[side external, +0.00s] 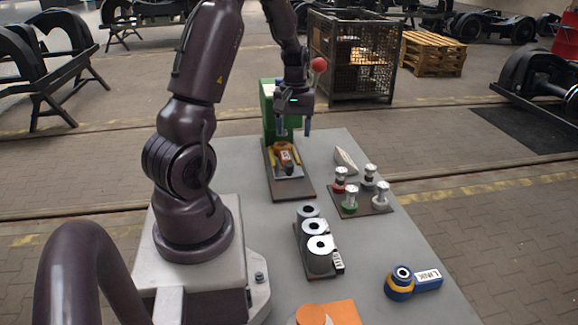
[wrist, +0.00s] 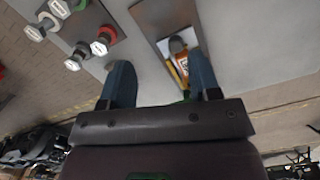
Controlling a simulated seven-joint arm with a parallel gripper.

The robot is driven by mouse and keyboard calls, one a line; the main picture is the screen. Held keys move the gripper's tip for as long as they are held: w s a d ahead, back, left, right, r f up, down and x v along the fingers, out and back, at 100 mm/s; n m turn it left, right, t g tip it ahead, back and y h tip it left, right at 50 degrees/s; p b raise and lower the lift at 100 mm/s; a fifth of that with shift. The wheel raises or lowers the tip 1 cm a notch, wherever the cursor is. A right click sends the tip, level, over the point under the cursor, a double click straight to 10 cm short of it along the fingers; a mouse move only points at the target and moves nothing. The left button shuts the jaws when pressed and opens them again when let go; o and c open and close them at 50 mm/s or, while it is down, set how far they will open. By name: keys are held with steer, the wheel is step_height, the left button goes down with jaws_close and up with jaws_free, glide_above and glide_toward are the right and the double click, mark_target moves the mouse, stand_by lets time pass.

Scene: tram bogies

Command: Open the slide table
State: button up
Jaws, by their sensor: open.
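A green-backed fixture (side external: 267,108) stands at the far end of the grey table. Its long dark base (side external: 293,188) carries a grey plate with an orange part (side external: 285,153) and yellow pieces at its sides; I take this plate for the slide table. The dark base (wrist: 160,15) and orange part (wrist: 181,62) also show in the wrist view, the part partly hidden by a finger. My gripper (side external: 294,128) is open and empty, its blue fingers pointing down above the fixture. In the wrist view, my gripper (wrist: 160,78) shows no contact with the plate.
A red ball knob (side external: 319,64) is beside my wrist. To the right are a pale wedge (side external: 346,161) and a board with several silver-topped knobs (side external: 352,208). Nearer are a block of grey rings (side external: 316,250), a blue-yellow labelled tool (side external: 402,283) and an orange sheet (side external: 335,313).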

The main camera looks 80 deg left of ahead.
mark_target(289, 164)
steer(key=a+f+n, duration=0.3)
steer(key=a, duration=0.4)
steer(key=shift+y, duration=0.4)
steer(key=f, duration=1.2)
steer(key=shift+d+f, duration=0.2)
